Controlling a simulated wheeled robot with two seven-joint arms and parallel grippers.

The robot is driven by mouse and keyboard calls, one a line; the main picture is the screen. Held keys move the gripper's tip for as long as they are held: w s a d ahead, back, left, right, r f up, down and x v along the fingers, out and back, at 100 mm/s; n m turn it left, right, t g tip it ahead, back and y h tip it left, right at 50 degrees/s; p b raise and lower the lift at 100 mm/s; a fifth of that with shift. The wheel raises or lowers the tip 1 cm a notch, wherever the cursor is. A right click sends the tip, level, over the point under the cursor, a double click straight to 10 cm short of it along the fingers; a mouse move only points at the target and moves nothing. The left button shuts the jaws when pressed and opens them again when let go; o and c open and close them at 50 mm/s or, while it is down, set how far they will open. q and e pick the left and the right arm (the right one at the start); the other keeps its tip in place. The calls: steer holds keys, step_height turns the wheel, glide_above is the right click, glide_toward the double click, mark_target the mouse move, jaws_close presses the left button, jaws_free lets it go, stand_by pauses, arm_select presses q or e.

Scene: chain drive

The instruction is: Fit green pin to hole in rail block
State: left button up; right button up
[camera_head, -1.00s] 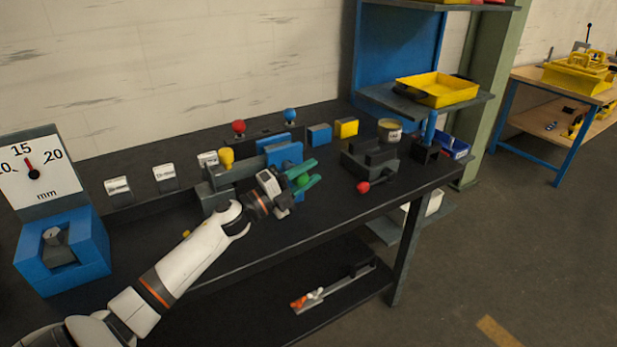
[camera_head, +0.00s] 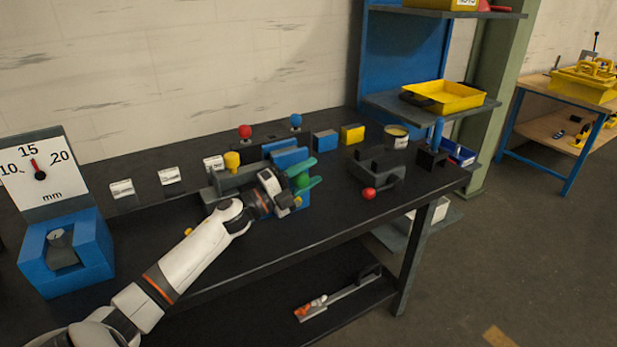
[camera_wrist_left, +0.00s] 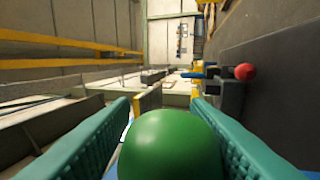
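The green pin shows as a round green knob (camera_head: 302,181) between the green fingers of my left gripper (camera_head: 305,174). In the left wrist view the knob (camera_wrist_left: 170,147) fills the space between the two fingers, which appear shut on it. Its shank is hidden. A blue block (camera_head: 303,199) shows just below the knob, and I cannot tell whether the pin touches it. A long grey rail (camera_head: 236,177) with a blue block (camera_head: 289,158) lies right behind the gripper. The hole is not visible. My right gripper is out of view.
A yellow knob (camera_head: 232,160) stands at the rail. Red (camera_head: 245,131) and blue (camera_head: 296,120) knobs stand behind. A dark fixture with a red ball (camera_head: 369,193) is to the right. A dial gauge (camera_head: 40,172) stands far left. The front bench top is clear.

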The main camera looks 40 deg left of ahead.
arm_select(q)
steer(key=o, duration=0.3)
steer(key=shift+s+f, duration=0.1)
steer(key=shift+s+a+f, duration=0.15)
steer(key=shift+s, duration=0.15)
steer(key=v, duration=1.1)
